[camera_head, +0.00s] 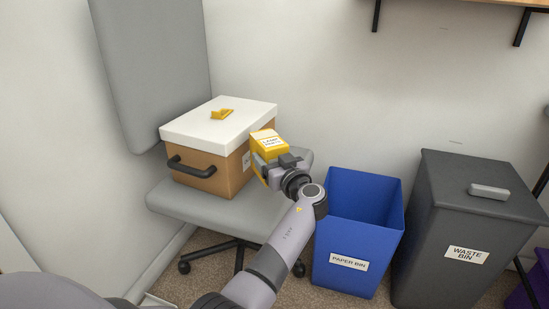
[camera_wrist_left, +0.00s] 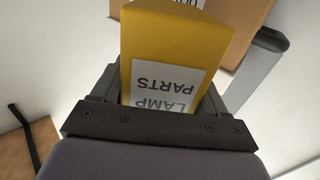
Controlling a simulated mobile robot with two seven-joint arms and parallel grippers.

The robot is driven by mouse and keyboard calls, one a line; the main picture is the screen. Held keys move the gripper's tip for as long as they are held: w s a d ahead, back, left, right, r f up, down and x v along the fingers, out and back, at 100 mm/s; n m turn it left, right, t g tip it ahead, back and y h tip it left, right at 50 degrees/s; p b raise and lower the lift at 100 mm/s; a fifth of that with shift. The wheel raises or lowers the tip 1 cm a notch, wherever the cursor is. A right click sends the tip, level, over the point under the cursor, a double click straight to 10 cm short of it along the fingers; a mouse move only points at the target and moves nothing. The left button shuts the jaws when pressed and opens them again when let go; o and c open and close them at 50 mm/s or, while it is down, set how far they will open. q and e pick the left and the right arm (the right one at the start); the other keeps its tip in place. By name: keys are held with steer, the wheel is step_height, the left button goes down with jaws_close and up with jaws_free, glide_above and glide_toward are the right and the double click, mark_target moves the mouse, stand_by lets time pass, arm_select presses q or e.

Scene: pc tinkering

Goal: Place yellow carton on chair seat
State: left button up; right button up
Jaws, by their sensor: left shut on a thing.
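The yellow carton (camera_head: 268,142) has a white label. In the left wrist view the carton (camera_wrist_left: 172,45) fills the space between the fingers, and its label reads "LAMP PARTS". My left gripper (camera_head: 276,164) is shut on it and holds it at the right side of the brown box, above the right part of the seat. The grey chair seat (camera_head: 215,212) lies below, and its back part is covered by the box. Whether the carton touches the box or the seat cannot be told. My right gripper is not in view.
A brown box with a white lid (camera_head: 200,127) and black handle stands on the seat, with a small yellow object (camera_head: 222,114) on top. The blue paper bin (camera_head: 352,285) and dark waste bin (camera_head: 435,275) stand to the right. The seat's front strip is clear.

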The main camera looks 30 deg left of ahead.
arm_select(q)
steer(key=shift+f+b, duration=1.15)
steer(key=shift+f, duration=2.25)
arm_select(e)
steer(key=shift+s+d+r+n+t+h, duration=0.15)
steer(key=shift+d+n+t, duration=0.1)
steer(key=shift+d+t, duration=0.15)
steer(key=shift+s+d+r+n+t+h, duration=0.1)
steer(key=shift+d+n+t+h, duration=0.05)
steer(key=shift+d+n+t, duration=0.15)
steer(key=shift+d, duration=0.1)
arm_select(q)
steer(key=shift+f, duration=0.6)
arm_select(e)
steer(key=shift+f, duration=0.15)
arm_select(q)
steer(key=o, duration=1.2)
steer(key=shift+o, duration=0.2)
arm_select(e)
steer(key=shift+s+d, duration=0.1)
